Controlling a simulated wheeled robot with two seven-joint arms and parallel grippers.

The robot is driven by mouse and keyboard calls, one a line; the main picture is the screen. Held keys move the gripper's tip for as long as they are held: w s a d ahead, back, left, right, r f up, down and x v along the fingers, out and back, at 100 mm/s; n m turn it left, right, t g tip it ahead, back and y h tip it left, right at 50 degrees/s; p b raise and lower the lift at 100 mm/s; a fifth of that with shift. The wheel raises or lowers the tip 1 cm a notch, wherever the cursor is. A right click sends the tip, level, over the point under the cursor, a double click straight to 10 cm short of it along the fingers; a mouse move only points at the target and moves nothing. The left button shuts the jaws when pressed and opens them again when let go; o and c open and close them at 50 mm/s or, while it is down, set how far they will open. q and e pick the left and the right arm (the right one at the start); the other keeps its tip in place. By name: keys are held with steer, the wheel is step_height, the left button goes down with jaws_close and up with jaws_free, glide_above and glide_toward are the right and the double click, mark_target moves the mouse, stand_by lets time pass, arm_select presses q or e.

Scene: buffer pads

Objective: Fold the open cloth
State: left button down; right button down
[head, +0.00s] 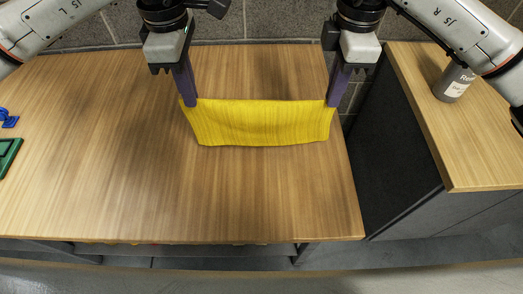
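The yellow cloth (263,123) is at the right part of the wooden table in the head view. It shows as a wide band with its upper edge stretched between my two grippers. My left gripper (189,102) is at the cloth's upper left corner and looks shut on it. My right gripper (332,102) is at the upper right corner and looks shut on it. The lower edge sags slightly; I cannot tell how much of the cloth rests on the table or whether part lies behind.
The wooden table (100,150) is clear to the left and in front of the cloth. A green object (8,155) and a blue object (8,119) sit at the left edge. A labelled bottle (453,83) stands on a separate counter (455,140) at right, across a gap. A brick wall stands behind.

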steer(key=shift+r, duration=0.25)
steer(key=shift+w, duration=0.1)
